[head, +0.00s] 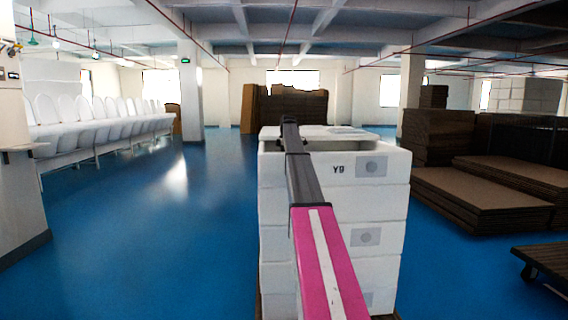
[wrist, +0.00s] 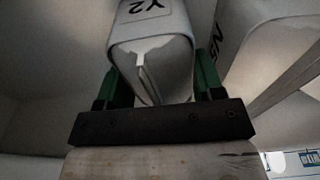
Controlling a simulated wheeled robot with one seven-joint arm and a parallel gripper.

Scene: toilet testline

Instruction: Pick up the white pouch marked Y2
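The white pouch marked Y2 (wrist: 150,45) is at the top middle of the wrist view, with its folded, narrowing end toward my palm. My gripper (wrist: 160,70) has one green finger on each side of the pouch. The fingers stand apart by about the pouch's width; whether they press on it I cannot tell. In the head view my gripper (head: 290,130) reaches down at the far left part of the top white box; its fingers and the pouch are hidden there.
A pouch with other black lettering (wrist: 250,50) lies close on the right in the wrist view. The pale box wall (wrist: 40,60) is on the left. Stacked white boxes (head: 385,205) stand before me. Brown stacks (head: 480,180) are on the right; blue floor (head: 150,240) is clear on the left.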

